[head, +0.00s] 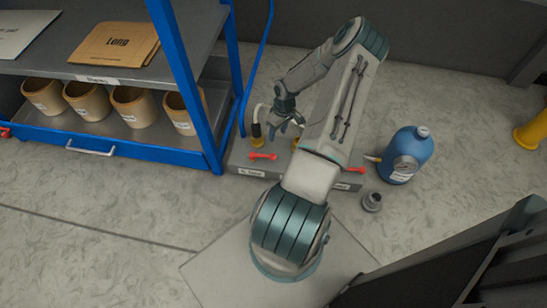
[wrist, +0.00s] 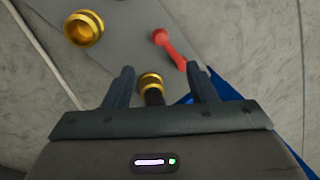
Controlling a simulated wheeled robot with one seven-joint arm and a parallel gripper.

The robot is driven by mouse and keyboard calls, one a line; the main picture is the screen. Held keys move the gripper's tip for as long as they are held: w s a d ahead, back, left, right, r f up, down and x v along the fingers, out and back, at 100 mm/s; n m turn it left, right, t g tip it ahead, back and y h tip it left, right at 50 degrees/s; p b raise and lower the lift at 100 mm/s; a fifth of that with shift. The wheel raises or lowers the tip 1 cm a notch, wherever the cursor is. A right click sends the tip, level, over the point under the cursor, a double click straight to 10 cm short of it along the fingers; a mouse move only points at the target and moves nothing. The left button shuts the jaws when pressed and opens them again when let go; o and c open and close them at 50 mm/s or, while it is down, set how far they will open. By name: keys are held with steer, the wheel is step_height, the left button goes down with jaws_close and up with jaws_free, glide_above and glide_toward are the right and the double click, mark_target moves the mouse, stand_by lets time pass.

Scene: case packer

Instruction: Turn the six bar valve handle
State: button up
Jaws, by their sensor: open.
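Two red valve handles show on a low grey block on the floor. The left red handle (head: 262,156) lies near a small label (head: 251,172) that is too small to read surely. The right red handle (head: 354,170) shows past my arm, which hides part of the block. My gripper (head: 285,124) is open above the block, just behind and right of the left handle. In the wrist view, one red handle (wrist: 168,48) lies beyond the open fingers, apart from them. A brass fitting with a black end (wrist: 151,82) shows between the fingers (wrist: 159,69); contact cannot be told.
A second brass fitting (wrist: 84,28) stands on the block. A blue shelf (head: 200,110) with several tan pots stands close at left.

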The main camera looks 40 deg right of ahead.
mark_target(274, 154)
steer(key=a+f+b, duration=0.1)
steer(key=f, duration=0.3)
steer(key=f+b, duration=0.2)
steer(key=f, duration=0.3)
steer(key=a+f+b, duration=0.1)
steer(key=f, duration=0.3)
steer(key=shift+s+a+f+b, duration=0.15)
steer(key=shift+a+f+b, duration=0.15)
steer(key=shift+f+b, duration=0.05)
jaws_close()
